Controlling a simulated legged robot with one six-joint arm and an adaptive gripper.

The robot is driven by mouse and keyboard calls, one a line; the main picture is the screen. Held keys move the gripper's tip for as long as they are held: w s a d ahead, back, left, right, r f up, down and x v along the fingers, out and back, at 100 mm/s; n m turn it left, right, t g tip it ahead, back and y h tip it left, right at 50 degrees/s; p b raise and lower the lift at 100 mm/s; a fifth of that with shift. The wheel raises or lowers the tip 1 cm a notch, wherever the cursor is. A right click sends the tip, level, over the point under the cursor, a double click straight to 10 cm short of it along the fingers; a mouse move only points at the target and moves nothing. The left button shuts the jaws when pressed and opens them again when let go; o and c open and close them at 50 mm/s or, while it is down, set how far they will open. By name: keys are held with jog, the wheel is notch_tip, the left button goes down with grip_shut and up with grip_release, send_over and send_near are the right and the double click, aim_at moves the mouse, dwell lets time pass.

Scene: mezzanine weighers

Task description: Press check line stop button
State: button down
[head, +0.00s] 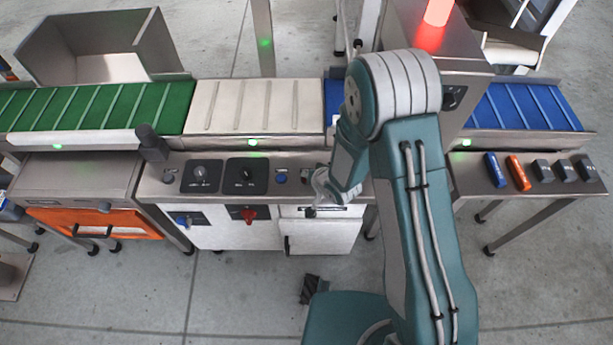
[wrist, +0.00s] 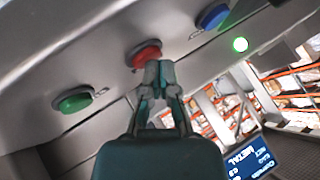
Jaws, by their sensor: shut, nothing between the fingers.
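A red button (wrist: 143,53) is on the grey metal panel in the wrist view, between a green button (wrist: 75,100) and a blue button (wrist: 212,17). I see no stop label on it. My gripper (wrist: 158,72) is shut and empty, its fingertips overlapping the lower right edge of the red button. I cannot tell whether they touch it. In the head view my gripper (head: 319,186) is over the right part of the middle console (head: 340,160), and I cannot make out the red button there.
The console also has dark knob panels (head: 246,176) and a blue button (head: 280,178). A green belt (head: 100,105), a pale belt (head: 253,106) and a blue belt (head: 520,106) run behind. A lit red beacon (head: 437,12) stands at the back. A screen (wrist: 246,160) reads "METAL".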

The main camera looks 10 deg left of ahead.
dwell(0.6)
jog(key=shift+r, duration=0.7)
jog(key=shift+r, duration=2.5)
jog(key=d+r+t+h, duration=0.2)
jog(key=d+r+h, duration=0.4)
jog(key=d+r, duration=1.35)
jog(key=s+d+r, duration=0.2)
jog(key=s+r, duration=0.1)
jog(key=s, duration=0.3)
jog(key=s+d+r+g, duration=0.1)
jog(key=s+d+r, duration=0.2)
jog(key=s, duration=0.4)
jog(key=s+d+r+g+h, duration=0.1)
jog(key=s+d+r, duration=0.1)
jog(key=s+r, duration=0.3)
jog(key=shift+s+d+r+m, duration=0.3)
jog(key=shift+s+m, duration=0.1)
jog(key=shift+s, duration=0.3)
